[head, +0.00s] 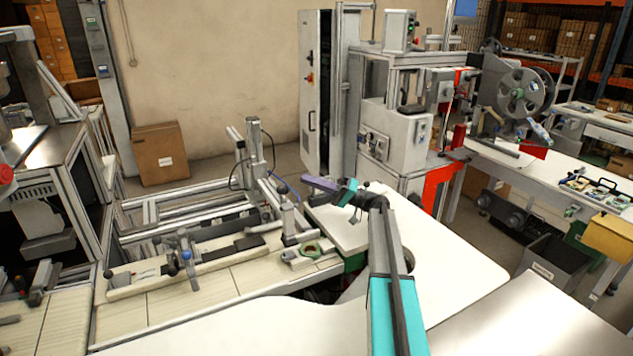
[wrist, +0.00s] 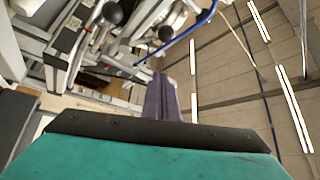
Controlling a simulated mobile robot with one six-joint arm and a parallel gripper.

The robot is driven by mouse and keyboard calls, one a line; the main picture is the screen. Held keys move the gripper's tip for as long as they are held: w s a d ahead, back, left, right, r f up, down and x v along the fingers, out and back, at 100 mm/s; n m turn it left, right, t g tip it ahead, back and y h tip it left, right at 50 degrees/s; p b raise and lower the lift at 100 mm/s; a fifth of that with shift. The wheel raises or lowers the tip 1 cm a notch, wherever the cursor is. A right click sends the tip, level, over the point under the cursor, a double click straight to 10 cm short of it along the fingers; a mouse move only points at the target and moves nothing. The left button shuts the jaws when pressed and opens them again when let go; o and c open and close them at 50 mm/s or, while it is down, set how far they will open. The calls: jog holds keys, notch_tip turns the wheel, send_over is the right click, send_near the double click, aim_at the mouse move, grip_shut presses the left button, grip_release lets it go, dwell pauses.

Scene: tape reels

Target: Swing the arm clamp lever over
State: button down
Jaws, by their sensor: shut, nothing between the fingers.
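My gripper (head: 318,184) reaches over the white worktop, its purple fingers pointing left. In the wrist view its purple fingers (wrist: 161,98) are together with nothing between them. I cannot tell for sure which part is the arm clamp lever. A metal upright frame (head: 256,150) with a cable stands beyond and left of my gripper, apart from it. A small blue-knobbed fixture (head: 186,256) stands on the rail bench farther left. A large grey tape reel (head: 517,92) is on the machine at the upper right, well away from my gripper.
The white worktop (head: 455,265) is bare to the right of my arm. A tall grey cabinet (head: 316,95) and a white machine box (head: 395,135) stand behind. A cardboard box (head: 160,153) sits by the wall.

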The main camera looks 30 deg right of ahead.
jog(key=a+p, duration=0.4)
jog(key=a, duration=0.2)
jog(key=shift+p, duration=0.35)
jog(key=shift+a+f+b, duration=0.1)
jog(key=shift+f+b, duration=0.2)
jog(key=shift+b, duration=0.7)
jog(key=b, duration=0.2)
jog(key=n+y+b, duration=0.1)
jog(key=shift+s+f+n+b, duration=0.25)
jog(key=shift+f+n+b, duration=0.05)
jog(key=shift+f+b, duration=0.05)
jog(key=b, duration=0.2)
jog(key=f+b, duration=0.1)
jog(key=b, duration=0.2)
jog(key=shift+s+f+b, duration=0.3)
jog(key=shift+r, duration=0.15)
